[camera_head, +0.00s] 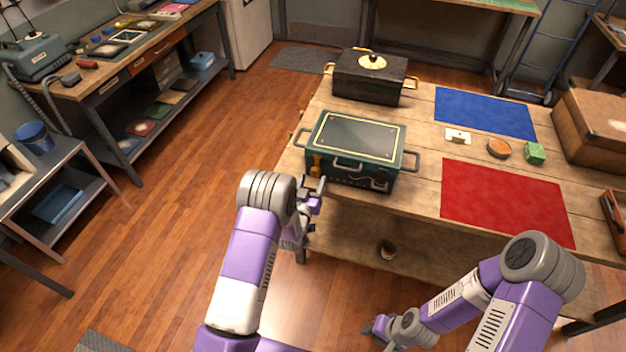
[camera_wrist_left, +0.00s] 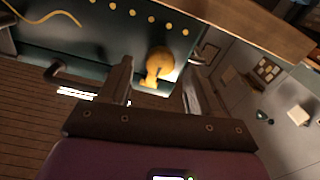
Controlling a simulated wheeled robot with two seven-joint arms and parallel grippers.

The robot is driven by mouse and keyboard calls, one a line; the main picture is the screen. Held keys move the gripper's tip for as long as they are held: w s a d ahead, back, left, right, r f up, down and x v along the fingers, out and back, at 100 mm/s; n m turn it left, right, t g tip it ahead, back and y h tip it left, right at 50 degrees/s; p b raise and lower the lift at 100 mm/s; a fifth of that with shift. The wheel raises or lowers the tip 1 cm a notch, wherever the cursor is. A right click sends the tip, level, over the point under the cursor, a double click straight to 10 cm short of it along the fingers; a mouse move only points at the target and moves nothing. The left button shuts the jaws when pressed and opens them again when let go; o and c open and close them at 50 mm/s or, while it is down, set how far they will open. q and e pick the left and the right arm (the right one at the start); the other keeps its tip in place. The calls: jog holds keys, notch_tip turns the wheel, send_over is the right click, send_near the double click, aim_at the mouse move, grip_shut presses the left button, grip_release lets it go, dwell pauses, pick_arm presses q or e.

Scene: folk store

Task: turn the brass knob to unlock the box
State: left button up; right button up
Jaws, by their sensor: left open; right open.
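The dark green box (camera_head: 352,150) with side handles and yellow trim stands on the left part of the wooden table. Its brass knob (camera_head: 316,164) is on the front face near the left end. In the left wrist view the knob (camera_wrist_left: 158,66) shows ahead between the two fingers, with the green box face (camera_wrist_left: 100,30) behind it. My left gripper (camera_head: 316,188) is open, just in front of and below the knob; contact cannot be told. My right gripper (camera_head: 374,328) is low in front of the table, away from the box.
A black box (camera_head: 368,80) with a round brass piece on top stands behind.

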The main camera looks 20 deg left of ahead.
pick_arm(q)
jog(key=shift+w, duration=0.75)
jog(key=c, duration=1)
jog(key=shift+c, duration=0.2)
